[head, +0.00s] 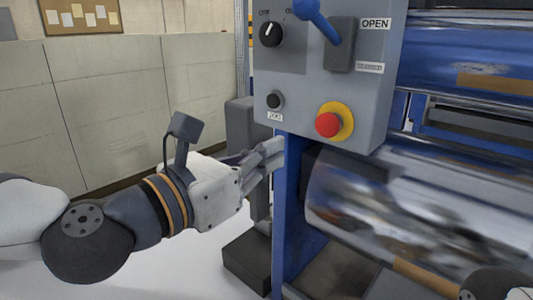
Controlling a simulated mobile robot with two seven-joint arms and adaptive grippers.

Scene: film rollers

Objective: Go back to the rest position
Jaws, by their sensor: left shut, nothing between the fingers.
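My left gripper (268,156) is at the middle of the head view, at the end of the arm coming in from the left. Its fingers are together and empty, close to the lower left corner of the grey control panel (300,80). I cannot tell whether they touch the blue post below it. Of my right arm only a part shows at the bottom right corner; its gripper is out of view.
The panel carries a blue-handled lever (323,22) by an OPEN label, a black knob (271,34), a small black button (274,100) and a red emergency button (328,124). Shiny rollers (430,200) fill the right. Floor at lower left is clear before a pale wall.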

